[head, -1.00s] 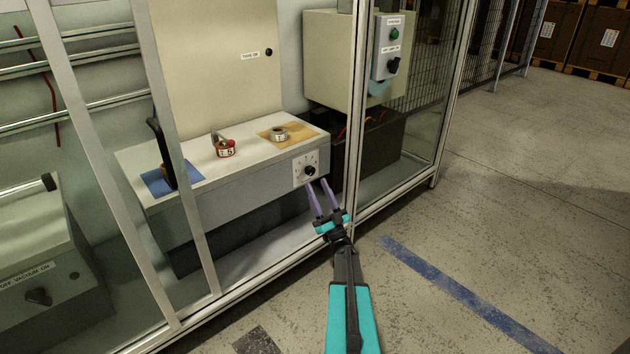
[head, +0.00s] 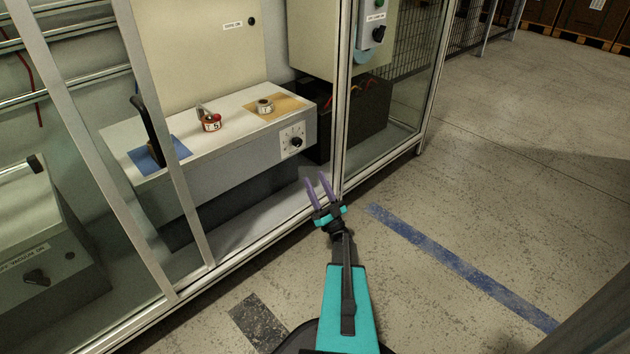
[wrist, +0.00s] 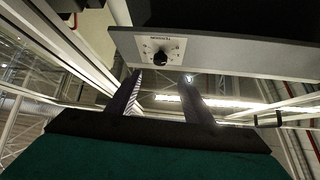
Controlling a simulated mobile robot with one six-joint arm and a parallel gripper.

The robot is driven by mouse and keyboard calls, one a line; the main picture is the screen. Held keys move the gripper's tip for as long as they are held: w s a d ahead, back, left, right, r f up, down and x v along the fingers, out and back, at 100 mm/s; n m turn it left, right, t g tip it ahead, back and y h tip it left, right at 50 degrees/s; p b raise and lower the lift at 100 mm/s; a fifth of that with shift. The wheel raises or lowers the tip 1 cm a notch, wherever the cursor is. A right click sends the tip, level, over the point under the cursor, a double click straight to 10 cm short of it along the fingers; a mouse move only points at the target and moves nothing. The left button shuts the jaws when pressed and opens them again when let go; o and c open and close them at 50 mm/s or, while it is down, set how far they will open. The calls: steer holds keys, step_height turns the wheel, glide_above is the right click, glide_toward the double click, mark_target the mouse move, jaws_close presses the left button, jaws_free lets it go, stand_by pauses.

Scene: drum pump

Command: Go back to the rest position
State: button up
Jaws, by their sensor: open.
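My gripper (head: 319,186) is open and empty, its two purple fingers apart in the head view. It appears in front of the enclosure opening, below and to the right of the dial (head: 293,141) on the front of the grey bench box (head: 235,155). In the wrist view the two fingers (wrist: 158,95) point up toward the box front, with the dial (wrist: 160,57) above and between them. Nothing is seen between the fingers.
A red-topped padlock (head: 211,122) and a small round part (head: 265,106) on an orange mat (head: 285,107) sit on the box. A black handle (head: 143,120) stands at a blue mat (head: 175,149). The enclosure's metal post (head: 343,110) is close to my gripper. The right floor is open.

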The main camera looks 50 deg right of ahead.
stand_by(0.4)
steer(key=w+a+f+m+g+h+p, duration=0.1)
steer(key=w+a+f+m+g+p, duration=0.25)
steer(key=w+a+g+p, duration=0.75)
steer(key=s+a+f+n+g+y+p, duration=0.1)
steer(key=a+f+g+y+p, duration=0.15)
steer(key=a+p, duration=0.4)
steer(key=s+a+f+n+g+y+p, duration=0.1)
steer(key=s+a+f+g+p, duration=0.2)
steer(key=a, duration=0.6)
steer(key=s+a+n+g+y+p, duration=0.2)
steer(key=s+a+g+p, duration=0.35)
steer(key=a, duration=0.35)
steer(key=s+a+r+n+g+p, duration=0.1)
steer(key=s+a+r+g+p, duration=0.2)
steer(key=s+a, duration=0.3)
steer(key=s+a+r+n+g+y+p, duration=0.1)
steer(key=s+a+r, duration=0.5)
steer(key=s, duration=0.6)
steer(key=s+a+r+n+g+y+p, duration=0.1)
steer(key=s+a+r+n+g+p, duration=0.1)
steer(key=s+a+r+g+p, duration=0.2)
steer(key=s+a+g+p, duration=0.1)
steer(key=s+p, duration=0.2)
steer(key=s, duration=0.2)
steer(key=shift+a+r+g+p, duration=0.3)
steer(key=shift+a+r+p, duration=0.05)
steer(key=shift+a+r, duration=0.05)
